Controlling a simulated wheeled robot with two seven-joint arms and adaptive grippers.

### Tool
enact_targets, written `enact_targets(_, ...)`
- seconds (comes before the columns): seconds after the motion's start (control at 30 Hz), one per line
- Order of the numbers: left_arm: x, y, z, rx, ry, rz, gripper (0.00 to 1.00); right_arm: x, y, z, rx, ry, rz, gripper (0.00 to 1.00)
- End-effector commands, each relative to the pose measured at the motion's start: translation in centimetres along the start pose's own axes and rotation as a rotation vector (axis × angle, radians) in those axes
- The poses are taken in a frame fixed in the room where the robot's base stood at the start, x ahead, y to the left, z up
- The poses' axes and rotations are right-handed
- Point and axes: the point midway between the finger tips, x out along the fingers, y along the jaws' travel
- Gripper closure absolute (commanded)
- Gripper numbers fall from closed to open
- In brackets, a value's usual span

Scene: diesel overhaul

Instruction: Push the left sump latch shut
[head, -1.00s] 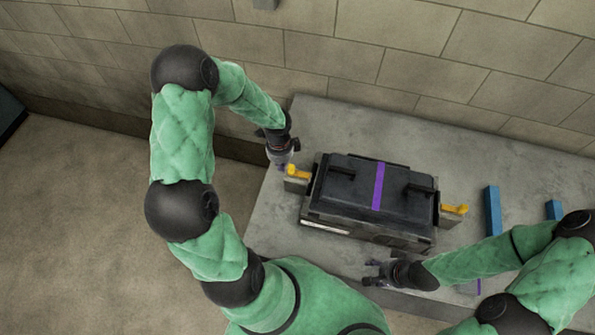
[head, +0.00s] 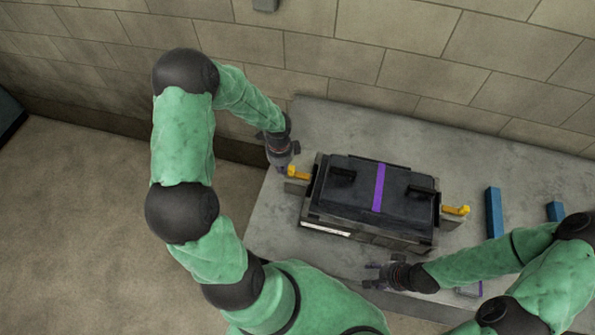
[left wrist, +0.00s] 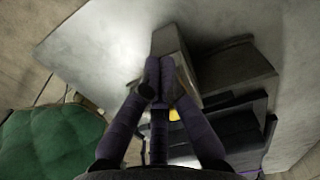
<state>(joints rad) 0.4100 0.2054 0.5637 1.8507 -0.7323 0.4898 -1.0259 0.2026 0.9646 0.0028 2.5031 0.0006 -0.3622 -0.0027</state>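The dark sump (head: 345,205) with a purple stripe sits on the grey bench. The left latch (head: 299,173) has a yellow handle at the sump's left end, by a grey block (head: 296,188). My left gripper (head: 284,166) is just behind and left of this handle, pointing down; contact cannot be told. In the left wrist view its purple fingers (left wrist: 163,78) are close together with nothing seen held. Only a small yellow patch of the latch (left wrist: 174,114) shows there, partly hidden by the fingers. My right gripper (head: 374,276) is open and empty in front of the sump.
Another yellow latch handle (head: 456,210) is at the sump's right end. Two blue blocks, one tall (head: 493,212) and one short (head: 554,211), stand on the bench (head: 330,125) at right. A brick wall (head: 330,55) is behind. The bench's left edge is near my left gripper.

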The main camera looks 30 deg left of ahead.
Motion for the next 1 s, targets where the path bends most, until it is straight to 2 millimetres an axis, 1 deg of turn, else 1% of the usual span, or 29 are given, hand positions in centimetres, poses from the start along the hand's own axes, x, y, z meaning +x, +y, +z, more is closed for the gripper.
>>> enact_targets(0.23,0.0,0.0,-0.1,0.000,0.000,0.000,1.00,0.0,0.0,0.0,0.000,0.001,0.000,0.50)
enact_targets(0.67,0.0,0.0,-0.9,0.001,0.001,0.000,1.00,0.2,0.1,-0.1,0.000,0.002,0.000,0.50)
enact_targets(1.0,0.1,0.0,-2.6,0.002,0.001,-0.001,1.00,0.7,0.2,-0.1,-0.001,0.002,0.000,0.50)
